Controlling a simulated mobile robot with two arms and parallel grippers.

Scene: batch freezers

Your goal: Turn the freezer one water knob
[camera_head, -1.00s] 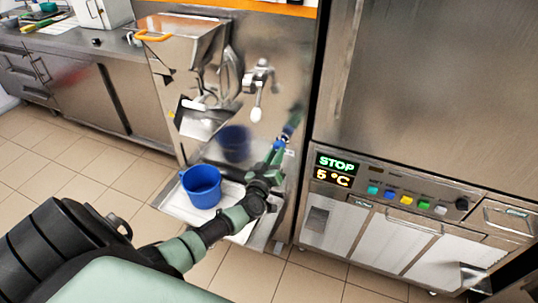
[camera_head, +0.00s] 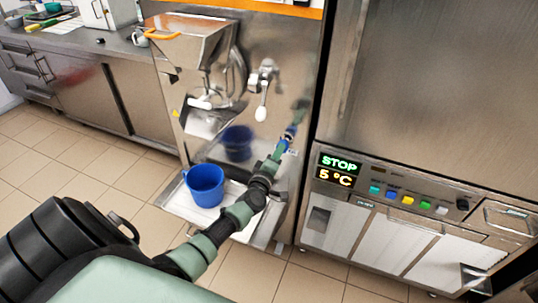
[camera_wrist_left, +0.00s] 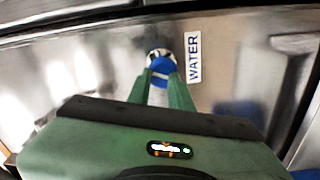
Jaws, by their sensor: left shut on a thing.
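The water knob is blue with a pale tip and shows between my left fingertips in the left wrist view (camera_wrist_left: 162,66). A "WATER" label (camera_wrist_left: 193,57) stands just right of it on the steel panel. My left gripper (camera_wrist_left: 161,82) has its green fingers shut on the knob. In the head view my left gripper (camera_head: 287,138) reaches the lower right of the front of freezer one (camera_head: 285,95), and the knob is small there. My right gripper is not in view.
A blue bucket (camera_head: 205,186) stands on the drip tray (camera_head: 178,203) left of my left forearm. A spray tap (camera_head: 262,88) hangs above. A second machine (camera_head: 425,80) with a "STOP" display stands close on the right. Tiled floor lies open at left.

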